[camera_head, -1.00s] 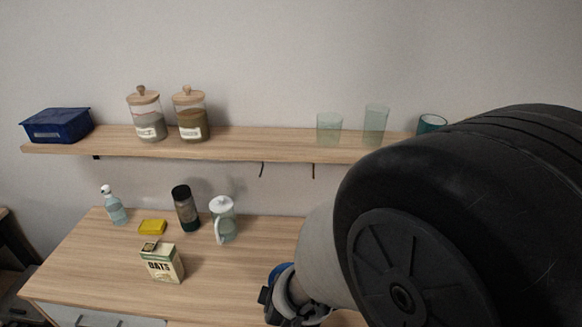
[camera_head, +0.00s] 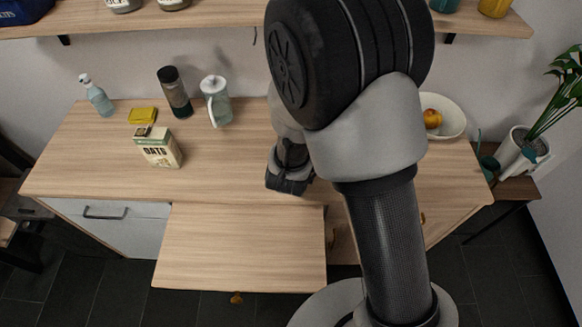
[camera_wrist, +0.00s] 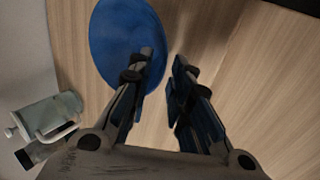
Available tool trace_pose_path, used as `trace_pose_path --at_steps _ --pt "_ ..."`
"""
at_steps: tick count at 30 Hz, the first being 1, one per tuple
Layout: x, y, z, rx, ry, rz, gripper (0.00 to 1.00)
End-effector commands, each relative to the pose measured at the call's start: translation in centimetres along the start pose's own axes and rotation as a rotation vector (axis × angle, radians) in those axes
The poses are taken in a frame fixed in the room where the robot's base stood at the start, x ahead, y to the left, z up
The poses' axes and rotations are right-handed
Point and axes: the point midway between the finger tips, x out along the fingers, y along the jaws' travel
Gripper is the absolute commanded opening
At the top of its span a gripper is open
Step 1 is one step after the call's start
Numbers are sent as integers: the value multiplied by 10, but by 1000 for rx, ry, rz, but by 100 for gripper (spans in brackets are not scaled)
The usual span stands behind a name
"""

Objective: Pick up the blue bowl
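The blue bowl (camera_wrist: 118,40) shows in the wrist view at top left, on the wooden tabletop. My gripper (camera_wrist: 163,62) is open there. Its left finger overlaps the right part of the bowl, and its right finger is just outside the bowl's right edge. I cannot tell whether a finger touches the bowl or how high the fingertips are. In the head view my gripper (camera_head: 287,182) points down over the table's front middle. The bowl cannot be seen in that view; my arm covers part of the table.
An oats box (camera_head: 158,148), yellow sponge (camera_head: 143,115), spray bottle (camera_head: 97,96), dark bottle (camera_head: 175,92) and pitcher (camera_head: 216,101) stand on the left. A white fruit bowl (camera_head: 452,117) is at right. A wooden panel (camera_head: 240,250) juts out in front. A shelf (camera_head: 200,20) runs above.

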Motion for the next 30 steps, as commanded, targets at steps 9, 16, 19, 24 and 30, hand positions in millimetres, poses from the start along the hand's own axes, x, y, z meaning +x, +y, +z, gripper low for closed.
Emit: trace_pose_path --at_steps 9,16,19,24,30 --pt "25 0 1 0 0 1 19" --pt "55 1 2 0 0 0 19" --pt "56 2 1 -1 1 0 19" --pt "54 3 1 0 1 0 16" --pt "54 3 1 0 1 0 3"
